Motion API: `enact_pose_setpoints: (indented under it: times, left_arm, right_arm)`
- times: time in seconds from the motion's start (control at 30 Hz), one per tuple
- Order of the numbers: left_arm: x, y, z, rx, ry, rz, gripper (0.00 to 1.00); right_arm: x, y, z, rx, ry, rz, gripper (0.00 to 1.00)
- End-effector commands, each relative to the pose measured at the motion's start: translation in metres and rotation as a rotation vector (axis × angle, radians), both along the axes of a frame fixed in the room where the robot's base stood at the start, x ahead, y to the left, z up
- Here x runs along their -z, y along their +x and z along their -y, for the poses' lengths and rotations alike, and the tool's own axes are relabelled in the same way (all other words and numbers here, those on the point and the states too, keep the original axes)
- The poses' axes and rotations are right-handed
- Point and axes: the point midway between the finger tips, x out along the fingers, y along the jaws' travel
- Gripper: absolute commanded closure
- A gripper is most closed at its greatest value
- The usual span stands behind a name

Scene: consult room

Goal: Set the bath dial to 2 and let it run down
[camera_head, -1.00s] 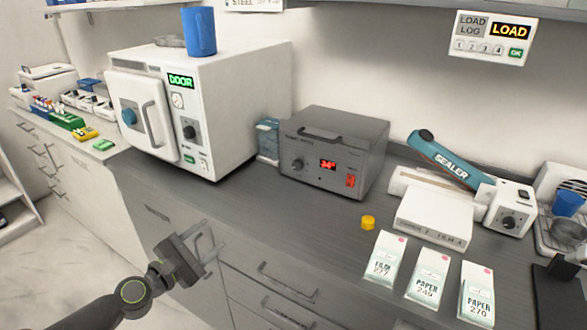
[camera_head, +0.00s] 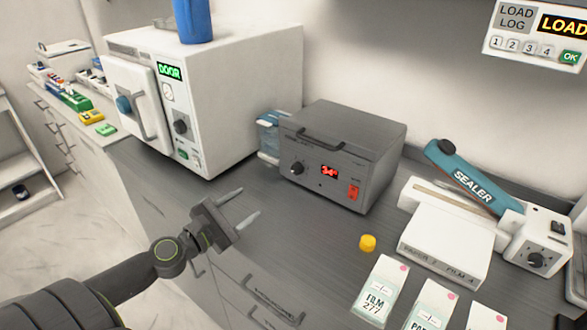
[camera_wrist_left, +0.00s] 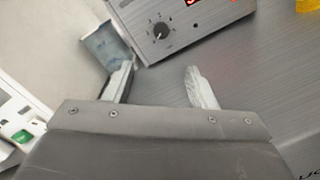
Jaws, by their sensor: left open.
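The bath (camera_head: 340,160) is a dark grey box on the counter, with a black dial (camera_head: 297,168) at the left of its front, a red display reading about 34 and a red switch (camera_head: 353,193). The dial also shows in the left wrist view (camera_wrist_left: 161,31), beyond the fingertips. My left gripper (camera_head: 250,203) is open and empty, in front of the bath and to the lower left of the dial, apart from it. In the left wrist view, the open fingers (camera_wrist_left: 160,78) point towards the bath's front. My right gripper is not in view.
A white sterilizer (camera_head: 195,95) with a DOOR display stands left of the bath, with a bluish container (camera_head: 269,132) between them. A yellow cap (camera_head: 367,243), paper pouches and a sealer (camera_head: 470,180) are to the right. The counter before the bath is clear.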

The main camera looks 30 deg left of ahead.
Motion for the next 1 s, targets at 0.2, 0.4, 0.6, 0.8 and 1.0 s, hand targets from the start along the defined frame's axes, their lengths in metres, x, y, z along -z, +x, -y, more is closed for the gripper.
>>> enact_pose_setpoints:
  times: [0.2,0.4,0.6,0.8,1.0]
  left_arm:
    - [-0.007,0.019,0.004,0.0,-0.007,0.003,0.49]
    - [-0.007,0.045,0.008,0.0,-0.006,0.003,0.49]
    - [-0.006,0.078,0.013,0.002,-0.006,0.002,0.49]
    - [-0.004,0.115,0.019,0.004,-0.004,0.002,0.49]
    - [-0.001,0.146,0.023,0.004,-0.004,0.002,0.49]
  right_arm:
    - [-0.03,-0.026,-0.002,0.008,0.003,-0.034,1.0]
    - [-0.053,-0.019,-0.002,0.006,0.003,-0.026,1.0]
    - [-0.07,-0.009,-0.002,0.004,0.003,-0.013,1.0]
    - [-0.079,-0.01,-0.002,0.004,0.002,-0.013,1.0]
    - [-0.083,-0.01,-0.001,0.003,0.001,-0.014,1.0]
